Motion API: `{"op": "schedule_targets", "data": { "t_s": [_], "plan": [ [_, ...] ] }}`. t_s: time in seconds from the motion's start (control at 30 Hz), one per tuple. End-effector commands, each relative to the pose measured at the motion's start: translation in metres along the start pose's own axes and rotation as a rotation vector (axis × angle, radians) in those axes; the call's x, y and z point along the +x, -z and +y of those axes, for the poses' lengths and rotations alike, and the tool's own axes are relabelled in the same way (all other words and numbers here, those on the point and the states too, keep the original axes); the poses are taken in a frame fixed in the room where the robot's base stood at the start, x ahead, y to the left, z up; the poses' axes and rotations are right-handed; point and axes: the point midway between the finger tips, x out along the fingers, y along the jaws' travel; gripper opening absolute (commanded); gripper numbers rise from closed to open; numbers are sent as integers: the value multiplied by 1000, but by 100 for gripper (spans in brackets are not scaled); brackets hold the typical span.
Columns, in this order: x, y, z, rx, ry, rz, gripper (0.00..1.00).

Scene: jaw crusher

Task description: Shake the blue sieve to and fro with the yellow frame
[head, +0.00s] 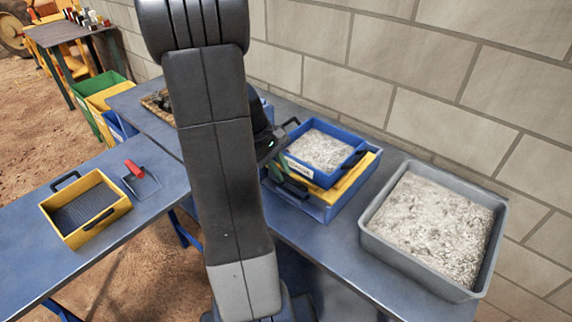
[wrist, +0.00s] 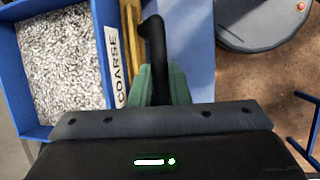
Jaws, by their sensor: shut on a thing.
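The blue sieve (head: 324,180), full of pale gravel, sits in the yellow frame (head: 356,182) over a blue box. In the wrist view the sieve (wrist: 17,70) is at left, its label reading COARSE. A strip of the yellow frame (wrist: 133,40) shows beside it. In the head view my arm hides part of the left side.
A grey tray of gravel (head: 375,235) stands to the right on the same bench. A yellow sieve (head: 78,235) and a red-handled tool (head: 134,170) lie on the left bench. A block wall (head: 410,60) stands close behind. Bare bench shows in front of the grey tray.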

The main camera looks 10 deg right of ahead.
Motion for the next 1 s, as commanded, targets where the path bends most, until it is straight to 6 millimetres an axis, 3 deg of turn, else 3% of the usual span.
{"op": "schedule_targets", "data": {
  "t_s": [0.17,0.2,0.3,0.67,0.77,1.0],
  "plan": [
    [-1,0,1,0,-1,1,0],
    [-1,0,1,0,-1,1,20],
    [0,0,1,0,-1,1,38],
    [-5,1,1,0,-2,2,38],
    [-18,1,1,0,-4,4,38],
    [-72,1,1,0,-4,6,38]
  ]
}}
